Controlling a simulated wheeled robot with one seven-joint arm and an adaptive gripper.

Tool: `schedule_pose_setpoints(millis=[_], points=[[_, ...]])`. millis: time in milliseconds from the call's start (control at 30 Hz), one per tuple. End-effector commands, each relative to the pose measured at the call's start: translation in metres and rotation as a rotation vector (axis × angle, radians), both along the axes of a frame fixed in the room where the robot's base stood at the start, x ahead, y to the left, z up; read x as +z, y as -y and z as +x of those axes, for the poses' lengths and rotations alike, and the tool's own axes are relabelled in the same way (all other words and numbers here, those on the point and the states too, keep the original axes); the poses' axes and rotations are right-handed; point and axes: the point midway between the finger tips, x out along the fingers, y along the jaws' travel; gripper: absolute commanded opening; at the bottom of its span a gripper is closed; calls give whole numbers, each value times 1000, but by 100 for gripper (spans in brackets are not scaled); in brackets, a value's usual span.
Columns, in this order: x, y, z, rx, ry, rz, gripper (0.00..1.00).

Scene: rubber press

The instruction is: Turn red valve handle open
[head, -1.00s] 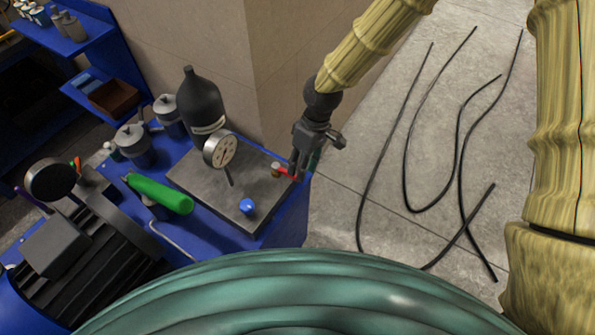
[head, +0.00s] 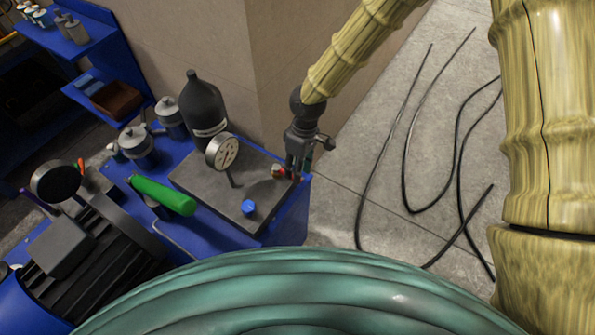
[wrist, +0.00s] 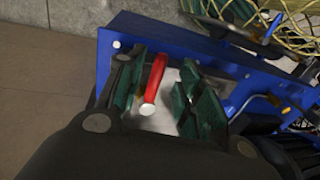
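The red valve handle (head: 278,171) sits at the right rear corner of the grey plate on the blue press table, mostly hidden behind my gripper (head: 295,175) in the head view. In the wrist view, the red handle (wrist: 156,74) lies between the two green-padded fingers of my gripper (wrist: 165,98). It is close to the left finger, and a wide gap separates it from the right finger. Contact with the left finger cannot be told. The fingers are apart and point down at the handle.
A beige wall corner (head: 262,80) rises behind. Black hoses (head: 408,180) lie on the floor at right.

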Motion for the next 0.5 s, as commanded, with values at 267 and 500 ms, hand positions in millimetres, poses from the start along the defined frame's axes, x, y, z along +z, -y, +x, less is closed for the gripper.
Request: schedule_pose_setpoints(millis=[267, 500], points=[[-20, -2, -3, 0, 1, -1, 36], [-24, -3, -3, -1, 1, 0, 36]])
